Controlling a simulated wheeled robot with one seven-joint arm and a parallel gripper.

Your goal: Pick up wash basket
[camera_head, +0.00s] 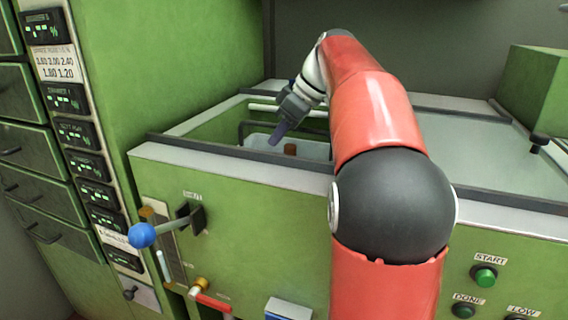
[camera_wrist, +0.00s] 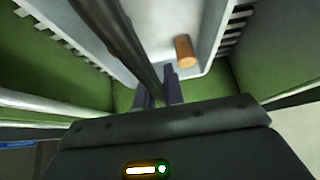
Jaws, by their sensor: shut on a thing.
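The wash basket is a white, slotted tray (camera_head: 257,140) inside the green tank. It also shows in the wrist view (camera_wrist: 207,30), with rows of slots along its sides. A dark handle bar (camera_wrist: 118,38) runs over it toward my fingers. The exact contact is partly hidden, and my arm covers the basket's right part in the head view.
The green tank's pale front rim (camera_head: 220,165) and left rim (camera_head: 190,122) border the opening closely. A grey lid or worktop (camera_head: 470,140) with a black knob (camera_head: 540,139) lies to the right. A blue-knobbed lever (camera_head: 142,235) sticks out in front. A tall green cabinet (camera_head: 165,60) stands left.

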